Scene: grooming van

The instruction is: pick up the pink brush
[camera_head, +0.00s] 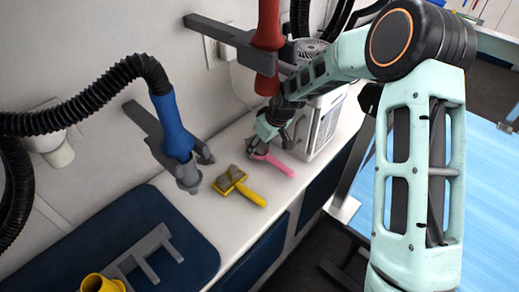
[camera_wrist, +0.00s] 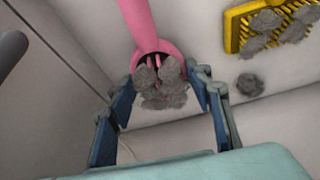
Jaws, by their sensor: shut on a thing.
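The pink brush (camera_head: 276,164) lies on the white counter in the head view, its handle pointing toward the front right. In the wrist view the pink brush (camera_wrist: 151,35) has its handle running up and its round head, with clumps of grey fur on it, between the two fingers. My gripper (camera_head: 255,148) is at the head end of the brush in the head view. In the wrist view my gripper (camera_wrist: 158,100) is shut on the brush head, one finger on each side. The fur hides part of the head.
A yellow slicker brush (camera_head: 238,186) with fur lies to the left of the pink brush. A white box-like appliance (camera_head: 324,125) stands close to the right. A blue dryer nozzle (camera_head: 173,130) and a red one (camera_head: 268,40) are on wall brackets. A dark blue mat (camera_head: 200,240) covers the near left.

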